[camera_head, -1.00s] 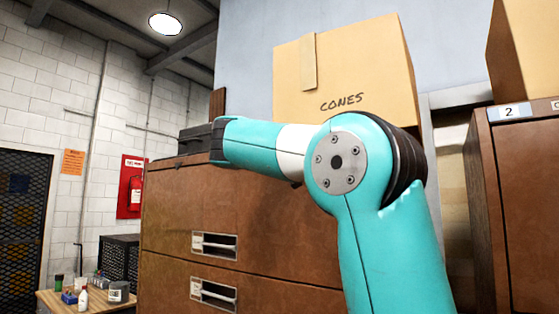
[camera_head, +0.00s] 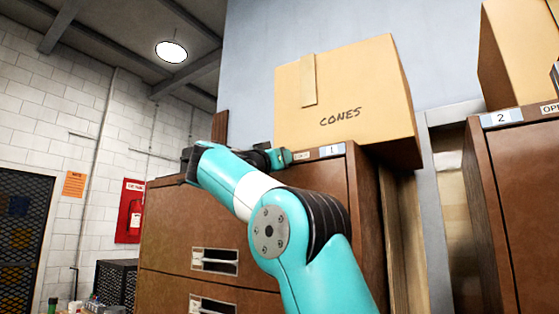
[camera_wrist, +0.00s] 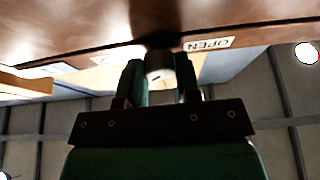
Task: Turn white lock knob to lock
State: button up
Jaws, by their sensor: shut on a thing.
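The white lock knob (camera_wrist: 158,74) shows in the wrist view between the two fingers of my gripper (camera_wrist: 159,82), just at the brown cabinet face. A dark mark is visible on the knob. My gripper is shut on the knob. The white OPEN label (camera_wrist: 209,44) is on the cabinet face right of the knob in that view. In the head view, my gripper (camera_head: 281,157) is at the top of the brown cabinet (camera_head: 365,205) marked 1, left of its label (camera_head: 331,150). The knob is hidden there by my gripper and arm.
A cardboard box (camera_head: 345,95) marked CONES sits on the cabinet, just behind my gripper. A second brown cabinet (camera_head: 525,200) marked 2 stands at the right. A fire extinguisher (camera_head: 135,218) hangs on the far-left wall.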

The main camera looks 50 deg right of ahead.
jog(key=shift+f+m, duration=0.15)
jog(key=shift+m, duration=0.15)
jog(key=o, duration=0.9)
jog(key=shift+o, duration=0.2)
jog(key=b+v, duration=1)
jog(key=v, duration=0.7)
jog(key=shift+a+b, duration=0.2)
jog(key=shift+b, duration=0.15)
jog(key=shift+w, duration=0.2)
